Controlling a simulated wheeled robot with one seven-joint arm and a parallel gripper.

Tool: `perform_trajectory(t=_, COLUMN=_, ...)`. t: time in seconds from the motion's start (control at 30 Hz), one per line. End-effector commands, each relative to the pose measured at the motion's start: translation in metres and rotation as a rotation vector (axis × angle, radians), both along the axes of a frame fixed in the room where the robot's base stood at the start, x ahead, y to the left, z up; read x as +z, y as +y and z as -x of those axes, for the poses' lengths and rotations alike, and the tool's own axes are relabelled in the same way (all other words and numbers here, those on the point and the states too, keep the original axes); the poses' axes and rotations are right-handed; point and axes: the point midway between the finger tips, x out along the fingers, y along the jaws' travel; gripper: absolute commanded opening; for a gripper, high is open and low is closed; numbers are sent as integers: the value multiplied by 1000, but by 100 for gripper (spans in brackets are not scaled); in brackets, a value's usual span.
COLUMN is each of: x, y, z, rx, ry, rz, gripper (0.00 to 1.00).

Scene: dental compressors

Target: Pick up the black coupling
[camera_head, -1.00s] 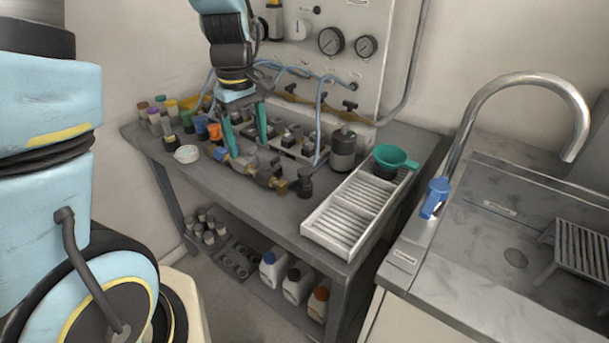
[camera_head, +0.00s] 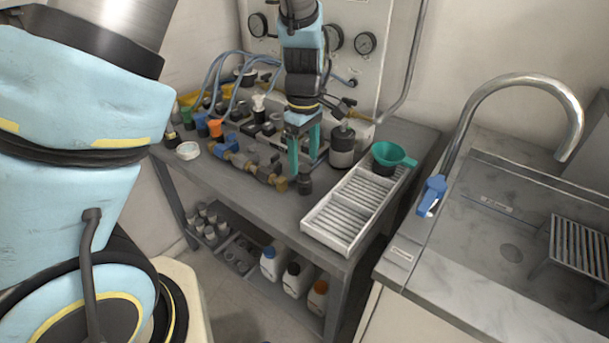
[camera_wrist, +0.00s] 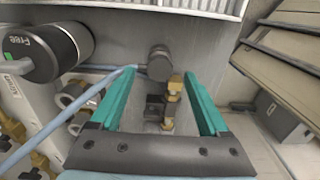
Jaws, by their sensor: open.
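The black coupling (camera_head: 305,180) is a short dark cylinder on the bench, at the right end of a row of brass and blue fittings. In the wrist view the coupling (camera_wrist: 159,64) lies just beyond and between the fingertips, next to a brass fitting (camera_wrist: 174,88). My gripper (camera_head: 304,174) has green fingers pointing down at the bench beside the coupling. In the wrist view my gripper (camera_wrist: 159,73) is open, with nothing clasped between its fingers. I cannot tell whether a finger touches the coupling.
A dark canister (camera_head: 342,148) stands right of the gripper, large in the wrist view (camera_wrist: 52,50). A blue hose (camera_wrist: 78,110) runs close to the left finger. A white slatted tray (camera_head: 318,236) and a green funnel (camera_head: 390,155) are at right. Bare bench (camera_head: 265,205) lies in front.

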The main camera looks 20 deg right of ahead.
Motion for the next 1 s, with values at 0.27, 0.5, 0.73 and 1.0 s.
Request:
perform_trajectory(t=0.27, x=-37, y=0, z=1, rx=0, ry=3, rz=-4, gripper=79)
perform_trajectory(t=0.5, x=-45, y=-1, z=1, rx=-1, ry=1, rz=0, gripper=79)
perform_trajectory(t=0.73, x=-45, y=-1, z=1, rx=-1, ry=1, rz=0, gripper=63)
perform_trajectory(t=1.0, x=-45, y=-1, z=1, rx=-1, ry=1, rz=0, gripper=33)
